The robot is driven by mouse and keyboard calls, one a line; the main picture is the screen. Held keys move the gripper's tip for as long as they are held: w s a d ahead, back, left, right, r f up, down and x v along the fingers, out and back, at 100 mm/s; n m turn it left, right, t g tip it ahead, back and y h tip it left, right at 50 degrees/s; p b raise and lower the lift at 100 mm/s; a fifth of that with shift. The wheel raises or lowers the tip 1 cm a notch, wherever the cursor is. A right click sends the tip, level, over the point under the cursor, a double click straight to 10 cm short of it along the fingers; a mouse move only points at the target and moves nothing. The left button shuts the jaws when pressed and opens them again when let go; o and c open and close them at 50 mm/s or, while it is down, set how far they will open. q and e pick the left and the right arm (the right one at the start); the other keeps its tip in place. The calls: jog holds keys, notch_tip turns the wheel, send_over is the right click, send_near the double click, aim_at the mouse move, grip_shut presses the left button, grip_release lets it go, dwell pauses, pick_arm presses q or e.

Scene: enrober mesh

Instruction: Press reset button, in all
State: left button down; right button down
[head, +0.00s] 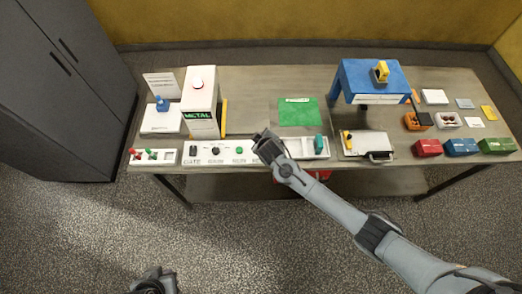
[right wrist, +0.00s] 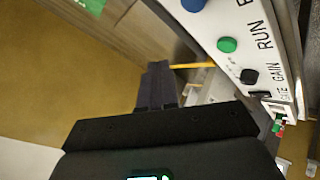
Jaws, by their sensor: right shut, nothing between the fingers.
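A white control panel (head: 200,158) lies along the front edge of the table, with a black knob (head: 215,151) and a green button (head: 239,150). In the right wrist view the panel shows a blue button (right wrist: 193,4) cut off by the top edge, the green button (right wrist: 227,44) by the word RUN, and the black knob (right wrist: 249,76) by GAIN. The blue button's label is cut off; in the head view my right gripper hides that end. My right gripper (head: 261,137) is shut and empty over the panel's right end. My left gripper (head: 152,284) is at the bottom edge, away from the table.
A white METAL unit (head: 201,105) stands behind the panel, with a yellow bar (head: 224,117) beside it. A white tray with a teal object (head: 319,144) lies to the right. A blue stand (head: 370,80) and several coloured boxes are further right. A green mat (head: 298,112) lies behind.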

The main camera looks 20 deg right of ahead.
notch_tip(320, 180, down, 5)
jog(key=b, duration=0.3)
jog(key=shift+r+b, duration=0.15)
jog(key=shift+b, duration=0.15)
jog(key=shift+f+b, duration=0.5)
jog(key=shift+f, duration=0.4)
dwell(0.8)
jog(key=shift+f, duration=0.35)
dwell(0.4)
